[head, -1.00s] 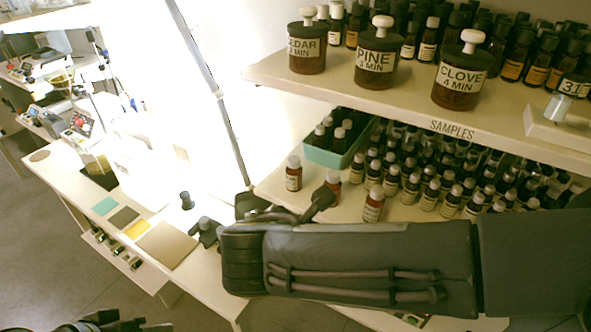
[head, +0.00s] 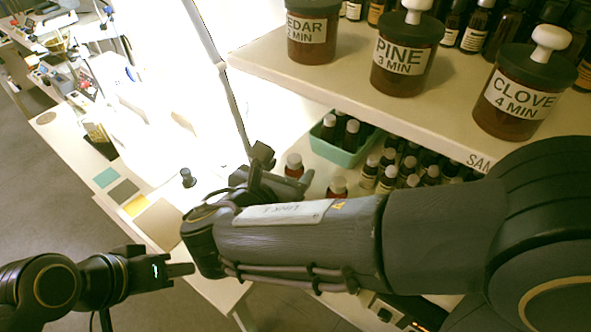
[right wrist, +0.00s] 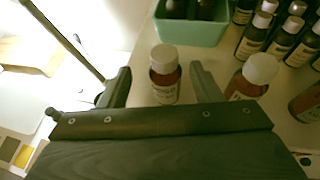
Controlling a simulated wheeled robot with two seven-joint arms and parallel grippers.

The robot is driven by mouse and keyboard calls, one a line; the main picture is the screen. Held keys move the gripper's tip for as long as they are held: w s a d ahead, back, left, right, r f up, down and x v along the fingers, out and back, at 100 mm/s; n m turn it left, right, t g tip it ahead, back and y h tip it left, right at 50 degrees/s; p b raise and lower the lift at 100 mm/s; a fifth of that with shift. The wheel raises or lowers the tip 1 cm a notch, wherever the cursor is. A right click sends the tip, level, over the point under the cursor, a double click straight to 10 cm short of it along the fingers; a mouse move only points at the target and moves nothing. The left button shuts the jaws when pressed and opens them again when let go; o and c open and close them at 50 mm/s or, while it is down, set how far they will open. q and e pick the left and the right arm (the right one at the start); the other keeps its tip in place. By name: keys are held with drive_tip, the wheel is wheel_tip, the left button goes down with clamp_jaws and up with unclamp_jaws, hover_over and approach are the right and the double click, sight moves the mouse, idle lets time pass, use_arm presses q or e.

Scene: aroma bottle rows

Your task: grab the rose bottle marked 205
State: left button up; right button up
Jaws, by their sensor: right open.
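Red-brown bottles with pale caps stand on the lower shelf. One bottle (head: 293,167) is near my right gripper (head: 283,172); another (head: 337,188) stands to its right, partly hidden by my arm. In the right wrist view, my right gripper (right wrist: 163,87) is open and empty, with one bottle (right wrist: 165,84) between and just beyond the fingertips. The other bottle (right wrist: 252,78) is just right of the right finger. Labels are too small or turned to read, so I cannot tell which is 205. My left gripper (head: 182,270) is at lower left, away from the bottles.
A green bin (head: 342,150) with dark bottles stands behind the red ones; it also shows in the right wrist view (right wrist: 190,32). Dark bottles crowd the right. The upper shelf (head: 300,70) holds CEDAR, PINE and CLOVE jars. A pole (head: 222,75) rises at left.

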sight(298, 167)
drive_tip(key=x, duration=0.4)
drive_tip(key=shift+w+d+f, duration=0.1)
drive_tip(key=shift+d+f, duration=0.25)
drive_tip(key=shift+f, duration=0.15)
drive_tip(key=c, duration=1.1)
drive_tip(key=shift+r+p, duration=0.2)
drive_tip(key=shift+p, duration=0.1)
